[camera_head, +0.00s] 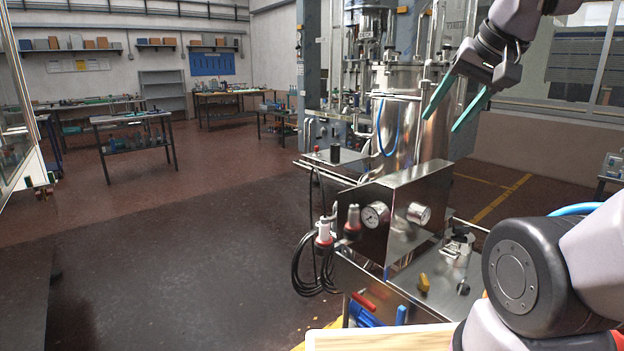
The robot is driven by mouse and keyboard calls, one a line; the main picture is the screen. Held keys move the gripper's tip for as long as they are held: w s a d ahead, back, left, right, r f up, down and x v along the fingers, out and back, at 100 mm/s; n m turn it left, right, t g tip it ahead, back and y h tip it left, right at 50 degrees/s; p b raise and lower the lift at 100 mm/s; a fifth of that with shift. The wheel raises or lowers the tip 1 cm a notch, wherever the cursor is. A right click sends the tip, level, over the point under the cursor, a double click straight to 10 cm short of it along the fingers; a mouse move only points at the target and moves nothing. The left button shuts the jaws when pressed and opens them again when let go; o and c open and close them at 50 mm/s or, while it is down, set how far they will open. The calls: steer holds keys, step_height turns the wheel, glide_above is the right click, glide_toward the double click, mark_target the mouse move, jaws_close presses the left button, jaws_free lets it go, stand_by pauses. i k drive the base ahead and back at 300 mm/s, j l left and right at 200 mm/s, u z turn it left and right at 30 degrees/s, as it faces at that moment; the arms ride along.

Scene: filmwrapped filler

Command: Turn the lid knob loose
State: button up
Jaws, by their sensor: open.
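My gripper (442,124) is at the upper right, with two long teal fingers pointing down and left. The fingers are spread open with nothing between them, in front of the upright steel cylinder (405,125) of the filling machine. A black knob-like piece (335,153) stands on a small steel plate left of the cylinder. I cannot tell which of these is the lid knob, or whether it is loose.
A steel panel with two gauges (375,215) stands between the cylinder and the yellow knob. Red-and-white fittings (324,232) with black cables hang at its left. A pale board (380,340) lies at the front. The floor at left is clear; workbenches (132,120) stand behind.

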mark_target(458, 230)
steer(key=i+z, duration=0.35)
steer(key=z, duration=0.15)
steer(key=i+j+z, duration=0.15)
steer(key=i+z, duration=0.2)
steer(key=z, duration=0.15)
